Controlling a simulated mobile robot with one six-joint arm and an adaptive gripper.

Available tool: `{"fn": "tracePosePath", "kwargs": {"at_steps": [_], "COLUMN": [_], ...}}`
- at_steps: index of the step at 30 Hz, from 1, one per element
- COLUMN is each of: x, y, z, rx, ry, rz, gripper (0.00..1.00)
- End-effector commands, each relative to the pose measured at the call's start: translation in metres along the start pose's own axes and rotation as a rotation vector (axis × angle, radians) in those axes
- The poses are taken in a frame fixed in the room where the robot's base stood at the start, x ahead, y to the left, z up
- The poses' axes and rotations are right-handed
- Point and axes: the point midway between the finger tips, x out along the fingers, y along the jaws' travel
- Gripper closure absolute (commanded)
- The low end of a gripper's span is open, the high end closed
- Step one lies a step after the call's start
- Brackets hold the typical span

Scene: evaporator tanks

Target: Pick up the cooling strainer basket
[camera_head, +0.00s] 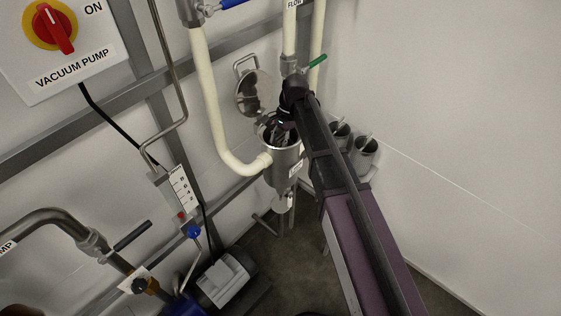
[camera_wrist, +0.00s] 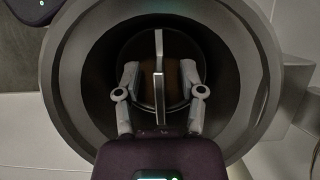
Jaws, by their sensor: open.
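The cooling strainer's steel housing (camera_head: 284,165) stands open in the head view, with its round lid (camera_head: 253,93) swung up against the wall behind. In the wrist view the housing's wide grey rim (camera_wrist: 75,70) surrounds a dark round opening. An upright metal handle bar (camera_wrist: 158,48), apparently the basket's, crosses the middle of this opening. The basket's body is mostly hidden in the dark. My gripper (camera_wrist: 160,80) reaches into the opening with its fingers apart, one on each side of the bar. Visible gaps separate the fingers from the bar. My gripper (camera_head: 284,131) is partly hidden in the head view.
Two metal cups with handles (camera_head: 364,152) sit close right of my arm. A cream pipe (camera_head: 212,105) joins the housing from the left. A green-handled valve (camera_head: 313,64) is above. A pump motor (camera_head: 224,282) stands lower left. The right wall area is bare.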

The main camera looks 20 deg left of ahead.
Motion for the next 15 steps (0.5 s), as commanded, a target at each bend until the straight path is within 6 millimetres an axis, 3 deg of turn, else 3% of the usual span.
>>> {"fn": "tracePosePath", "kwargs": {"at_steps": [4,9,15], "x": [0.0000,0.0000,0.0000], "y": [0.0000,0.0000,0.0001], "z": [-0.0001,-0.0001,0.0000], "rx": [0.000,0.000,0.000], "ry": [0.000,0.000,0.000], "rz": [0.000,0.000,0.000], "gripper": [0.49,0.99,1.00]}}
